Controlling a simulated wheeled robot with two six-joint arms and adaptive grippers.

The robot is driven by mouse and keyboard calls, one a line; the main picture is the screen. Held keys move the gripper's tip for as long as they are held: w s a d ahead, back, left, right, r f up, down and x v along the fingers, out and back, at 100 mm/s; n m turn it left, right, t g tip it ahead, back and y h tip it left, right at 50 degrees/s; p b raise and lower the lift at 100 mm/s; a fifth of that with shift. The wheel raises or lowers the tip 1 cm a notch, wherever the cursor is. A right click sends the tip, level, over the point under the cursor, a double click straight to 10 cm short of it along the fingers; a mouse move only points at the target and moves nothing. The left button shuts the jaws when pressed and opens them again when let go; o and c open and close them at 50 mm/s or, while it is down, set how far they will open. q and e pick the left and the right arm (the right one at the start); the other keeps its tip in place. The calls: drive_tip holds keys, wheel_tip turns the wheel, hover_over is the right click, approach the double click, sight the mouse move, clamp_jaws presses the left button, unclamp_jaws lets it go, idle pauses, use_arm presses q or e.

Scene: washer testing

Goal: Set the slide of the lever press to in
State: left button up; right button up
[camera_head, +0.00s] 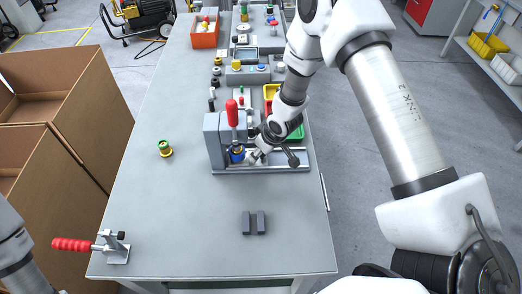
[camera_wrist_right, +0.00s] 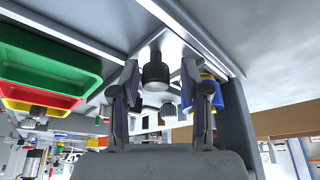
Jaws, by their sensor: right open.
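The lever press (camera_head: 214,138) stands on the right half of the bench, with a grey upright block and a raised red handle (camera_head: 232,113). A blue part (camera_head: 237,153) sits at its foot, and also shows at right in the right wrist view (camera_wrist_right: 211,92). A pale metal slide piece lies on the base rail (camera_head: 230,171), partly covered by my right gripper. My right gripper (camera_wrist_right: 160,98) is open over the rail. A black knob (camera_wrist_right: 155,72) shows between its fingers, with no clear contact. My left gripper is out of view.
Green (camera_wrist_right: 50,64) and yellow trays lie close beside the press. A red-handled clamp (camera_head: 88,245) stands at the front left corner. The front middle is mostly clear.

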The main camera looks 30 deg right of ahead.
drive_tip(key=shift+a, duration=0.15)
drive_tip(key=shift+r, duration=0.1)
drive_tip(key=shift+r, duration=0.2)
drive_tip(key=v, duration=1.1)
drive_tip(key=shift+r, duration=0.2)
drive_tip(key=shift+s, duration=0.15)
